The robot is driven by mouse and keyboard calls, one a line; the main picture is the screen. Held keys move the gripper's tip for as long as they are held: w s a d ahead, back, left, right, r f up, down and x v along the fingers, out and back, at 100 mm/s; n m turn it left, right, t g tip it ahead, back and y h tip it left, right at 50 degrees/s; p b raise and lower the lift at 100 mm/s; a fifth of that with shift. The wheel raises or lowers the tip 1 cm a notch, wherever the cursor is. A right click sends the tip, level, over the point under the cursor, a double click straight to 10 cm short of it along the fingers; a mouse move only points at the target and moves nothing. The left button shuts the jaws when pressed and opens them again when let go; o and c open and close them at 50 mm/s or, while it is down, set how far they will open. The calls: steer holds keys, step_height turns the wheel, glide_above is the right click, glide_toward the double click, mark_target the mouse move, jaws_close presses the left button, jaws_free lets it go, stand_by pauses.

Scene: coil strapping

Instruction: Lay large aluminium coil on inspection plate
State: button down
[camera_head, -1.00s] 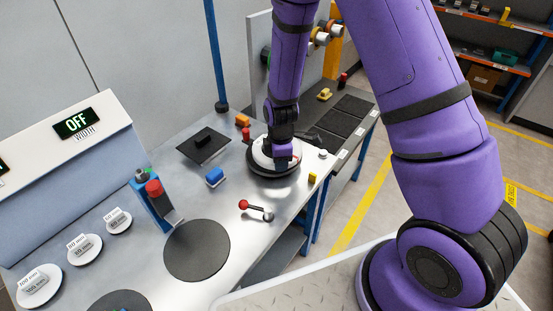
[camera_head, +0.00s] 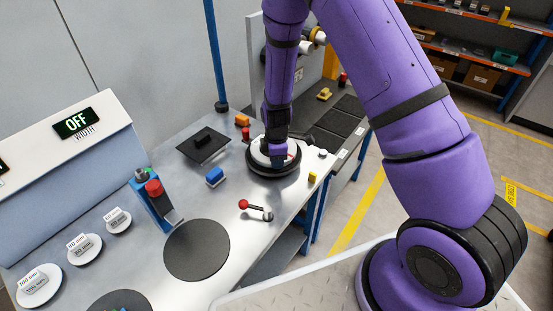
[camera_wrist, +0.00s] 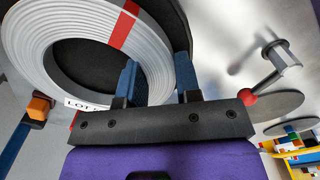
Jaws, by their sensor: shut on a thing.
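The large aluminium coil (camera_wrist: 45,60) is a pale ribbed ring with a red strap across it and a white "LOT" label at its edge. In the head view the coil (camera_head: 259,156) sits at or just over a black round base (camera_head: 272,171) on the bench; a gap cannot be told. My gripper (camera_wrist: 157,75) is shut on the coil's wall, one blue finger inside the ring and one outside. In the head view my gripper (camera_head: 278,157) points down and partly hides the coil. A dark round plate (camera_head: 197,250) lies bare nearer the front of the bench.
A red-knobbed lever (camera_head: 256,209) stands near the bench's front edge. A blue block (camera_head: 215,176), a black square pad (camera_head: 204,146) and a blue device with a red button (camera_head: 154,190) lie to the left. A yellow block (camera_head: 312,177) is to the right.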

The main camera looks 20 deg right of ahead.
steer(key=shift+f, duration=0.15)
steer(key=c, duration=0.8)
jaws_free()
step_height(320, 180, up, 12)
steer(key=shift+r, duration=0.25)
